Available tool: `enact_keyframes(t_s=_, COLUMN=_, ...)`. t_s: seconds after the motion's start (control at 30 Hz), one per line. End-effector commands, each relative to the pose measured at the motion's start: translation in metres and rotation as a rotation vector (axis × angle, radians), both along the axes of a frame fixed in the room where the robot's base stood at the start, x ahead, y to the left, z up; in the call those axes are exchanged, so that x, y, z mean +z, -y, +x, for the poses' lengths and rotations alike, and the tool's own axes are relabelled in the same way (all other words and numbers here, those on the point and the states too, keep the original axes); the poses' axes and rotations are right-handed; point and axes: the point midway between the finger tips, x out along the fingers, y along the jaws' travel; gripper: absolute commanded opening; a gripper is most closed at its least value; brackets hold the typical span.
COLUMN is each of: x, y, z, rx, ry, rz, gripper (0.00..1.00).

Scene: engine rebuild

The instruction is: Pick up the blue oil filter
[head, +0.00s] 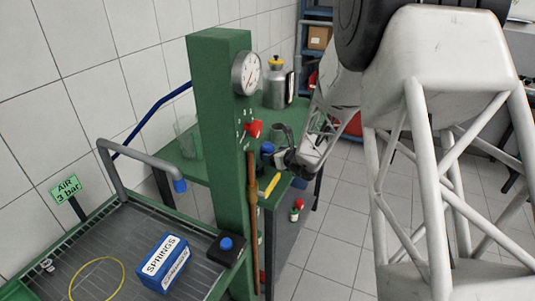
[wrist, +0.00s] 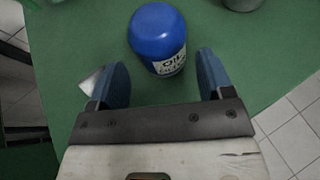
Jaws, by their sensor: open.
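The blue oil filter (wrist: 157,34) stands on the green bench (wrist: 80,35) in the wrist view, with a white label reading OIL on its lower side. In the head view it shows as a small blue cap (head: 267,149) beside the end of my arm. My gripper (wrist: 160,75) is open, with one blue finger to the left and one to the right of the filter's near end. The filter's body lies mostly beyond the fingertips, and neither finger visibly touches it. In the head view my gripper (head: 283,158) is small and partly hidden by my arm.
A green post with a gauge (head: 246,72) stands left of the bench. A metal can (head: 275,88) stands behind, and a grey cup (wrist: 243,3) is beyond the filter to the right. A yellow-handled tool (head: 271,185) lies near the bench edge. A SPRINGS box (head: 162,262) sits on the front tray.

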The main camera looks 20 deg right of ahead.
Motion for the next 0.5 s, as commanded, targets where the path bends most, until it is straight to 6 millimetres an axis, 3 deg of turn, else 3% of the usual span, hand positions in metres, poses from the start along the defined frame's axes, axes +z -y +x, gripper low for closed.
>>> enact_keyframes(t_s=0.5, x=-0.003, y=-0.004, z=0.011, rx=0.002, ry=-0.001, rz=0.000, gripper=0.74)
